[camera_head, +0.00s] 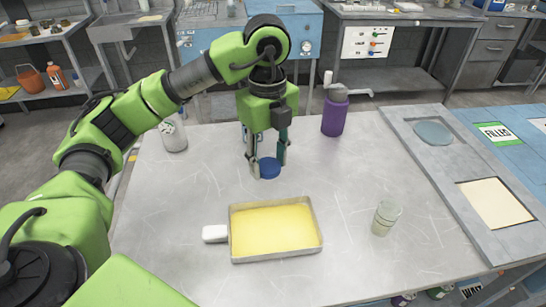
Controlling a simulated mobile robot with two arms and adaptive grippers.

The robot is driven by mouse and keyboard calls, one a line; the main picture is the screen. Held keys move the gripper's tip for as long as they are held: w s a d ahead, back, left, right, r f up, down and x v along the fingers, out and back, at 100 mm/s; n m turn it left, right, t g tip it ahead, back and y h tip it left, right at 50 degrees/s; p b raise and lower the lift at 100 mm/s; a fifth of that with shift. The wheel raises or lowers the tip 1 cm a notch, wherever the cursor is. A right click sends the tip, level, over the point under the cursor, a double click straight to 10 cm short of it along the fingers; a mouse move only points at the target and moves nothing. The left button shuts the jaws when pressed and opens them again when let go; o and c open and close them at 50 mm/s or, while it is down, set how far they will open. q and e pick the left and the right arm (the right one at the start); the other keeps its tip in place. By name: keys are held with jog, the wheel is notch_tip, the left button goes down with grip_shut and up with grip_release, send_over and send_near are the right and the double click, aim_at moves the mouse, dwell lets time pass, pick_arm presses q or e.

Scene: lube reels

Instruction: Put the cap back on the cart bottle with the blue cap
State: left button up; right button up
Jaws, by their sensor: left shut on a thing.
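My left gripper (268,163) points down over the middle of the metal cart top (180,215). Its fingers are shut on a round blue cap (269,169), which sits between the fingertips. I cannot tell whether the cap touches the surface below. A purple bottle (334,115) with a grey pump spout stands at the back, right of the gripper. My right gripper is not in view.
A metal tray (276,259) of yellow liquid with a white handle lies in front of the gripper. A clear cup (385,218) stands to its right. A grey panel (427,160) with openings borders the right side.

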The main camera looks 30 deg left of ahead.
pick_arm(q)
jog(key=shift+s+d+r, duration=0.2)
jog(key=shift+s+r, duration=0.1)
jog(key=shift+s, duration=0.3)
jog(key=shift+s+d+r, duration=0.2)
jog(key=shift+s+r, duration=0.1)
jog(key=shift+s, duration=0.3)
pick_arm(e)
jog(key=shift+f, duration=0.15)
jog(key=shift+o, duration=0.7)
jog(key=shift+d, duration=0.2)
